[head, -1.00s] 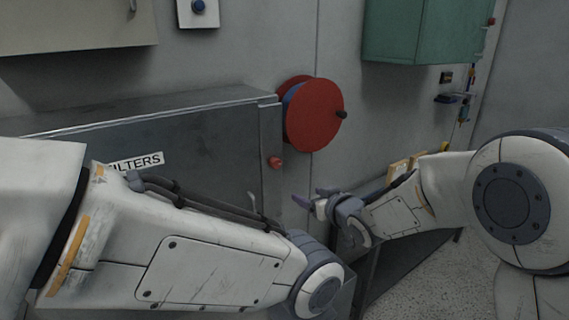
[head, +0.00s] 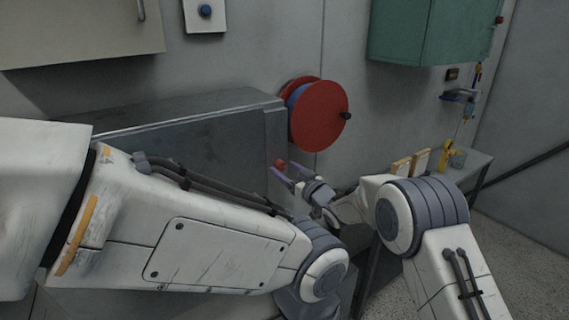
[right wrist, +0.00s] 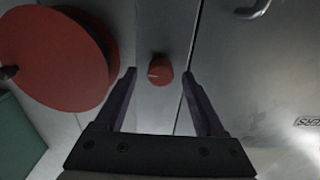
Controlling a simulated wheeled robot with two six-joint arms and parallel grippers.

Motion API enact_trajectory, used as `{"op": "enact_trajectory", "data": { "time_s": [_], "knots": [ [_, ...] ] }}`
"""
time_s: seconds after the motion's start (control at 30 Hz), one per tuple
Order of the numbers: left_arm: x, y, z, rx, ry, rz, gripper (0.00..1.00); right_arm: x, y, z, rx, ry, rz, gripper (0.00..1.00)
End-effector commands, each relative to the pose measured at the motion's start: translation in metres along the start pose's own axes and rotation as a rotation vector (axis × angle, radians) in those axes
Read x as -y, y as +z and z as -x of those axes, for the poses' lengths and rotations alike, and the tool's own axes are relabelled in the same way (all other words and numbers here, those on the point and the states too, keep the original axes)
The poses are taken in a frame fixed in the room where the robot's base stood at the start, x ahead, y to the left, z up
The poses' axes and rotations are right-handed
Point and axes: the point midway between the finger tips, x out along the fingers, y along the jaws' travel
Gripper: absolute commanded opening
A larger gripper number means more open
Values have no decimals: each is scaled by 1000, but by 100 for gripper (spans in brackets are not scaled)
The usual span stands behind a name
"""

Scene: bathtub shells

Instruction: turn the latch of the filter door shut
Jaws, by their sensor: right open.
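The latch is a small red knob (head: 280,163) on the right edge strip of the grey metal filter cabinet. In the right wrist view the knob (right wrist: 160,70) carries a pale mark toward its left side. The filter door (right wrist: 245,75) is to its right across a narrow seam, and looks flush with the frame. My right gripper (head: 283,173) is open, its purple fingers (right wrist: 158,74) on either side of the knob in the picture; contact cannot be told. My left arm crosses in front of the cabinet; its gripper is not visible.
A red hose reel (head: 319,115) sits on the wall just right of the cabinet (head: 185,112). A door handle (right wrist: 252,10) shows in the wrist view. A green box (head: 412,32) hangs at upper right. A bench (head: 474,167) with small items stands at the right.

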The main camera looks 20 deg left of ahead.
Motion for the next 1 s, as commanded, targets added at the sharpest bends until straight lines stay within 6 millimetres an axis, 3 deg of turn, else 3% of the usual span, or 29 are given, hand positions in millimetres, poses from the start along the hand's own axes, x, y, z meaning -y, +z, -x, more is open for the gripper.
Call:
{"op": "enact_trajectory", "data": {
  "time_s": [0.17, 0.47, 0.67, 1.0],
  "knots": [
    [0, 0, 6, 0, 0, -1, 50, 1, 0, -10, 1, -1, 0, 72],
    [0, 0, 5, 0, 0, -1, 50, 1, 0, -12, 1, 0, 0, 72],
    [0, 0, 5, 0, 0, -1, 50, 0, 0, -11, 1, 0, 1, 0],
    [0, 0, -6, 0, 0, 0, 50, 1, 3, -11, 0, -1, 37, 0]
  ]
}}
